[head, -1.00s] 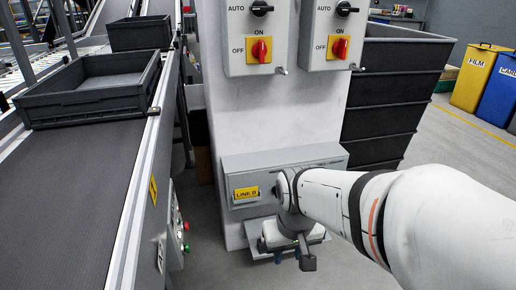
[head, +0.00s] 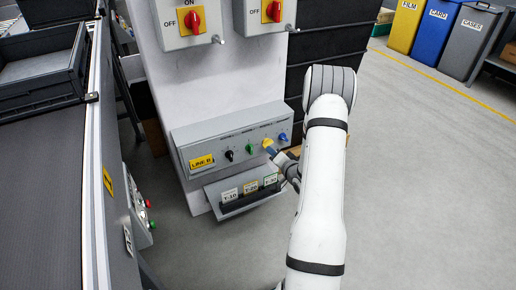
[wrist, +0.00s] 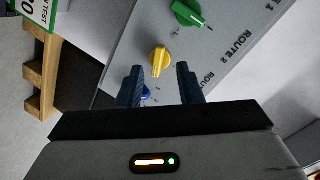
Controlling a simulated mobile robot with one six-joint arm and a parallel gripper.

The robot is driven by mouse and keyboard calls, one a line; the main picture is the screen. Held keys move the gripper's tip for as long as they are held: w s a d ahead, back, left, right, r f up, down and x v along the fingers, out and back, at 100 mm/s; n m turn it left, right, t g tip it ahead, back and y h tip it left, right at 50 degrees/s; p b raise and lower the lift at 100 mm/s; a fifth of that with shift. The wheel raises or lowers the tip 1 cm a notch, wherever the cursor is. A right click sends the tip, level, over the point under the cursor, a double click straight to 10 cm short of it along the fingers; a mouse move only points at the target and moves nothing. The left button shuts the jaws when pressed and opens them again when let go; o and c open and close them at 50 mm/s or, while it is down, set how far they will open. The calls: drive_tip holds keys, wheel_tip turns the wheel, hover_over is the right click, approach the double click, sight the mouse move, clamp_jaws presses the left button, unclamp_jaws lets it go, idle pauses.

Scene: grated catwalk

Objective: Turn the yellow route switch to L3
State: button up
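The yellow route switch (head: 267,143) is a knob on the grey sloped panel (head: 183,152), between a green knob (head: 249,149) and a blue knob (head: 283,137). My gripper (head: 273,153) is right in front of the yellow switch in the head view. In the wrist view, my gripper (wrist: 159,70) is open, its two dark blue fingers apart. The yellow switch (wrist: 159,60) appears in line with the gap between the fingertips; I cannot tell whether they touch it. The blue knob (wrist: 147,95) is partly hidden behind the left finger. The L3 mark is not readable.
A black knob (head: 229,155) and a yellow LINE B label (head: 201,162) are further left on the panel. A rack of tags (head: 229,195) hangs below it. Red-handled switch boxes (head: 190,20) are above. A conveyor (head: 40,170) runs at left; the floor at right is clear.

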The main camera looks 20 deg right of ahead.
sight(269, 145)
drive_tip(key=w+m+t, duration=0.1)
drive_tip(key=w+d+f+m+t+b, duration=0.1)
drive_tip(key=w, duration=0.3)
drive_tip(key=shift+w+d+f+m+t, duration=0.1)
drive_tip(key=shift+d+f+m+t, duration=0.05)
drive_tip(key=shift+m+t, duration=0.25)
drive_tip(key=shift+c, duration=0.2)
clamp_jaws()
idle(0.3)
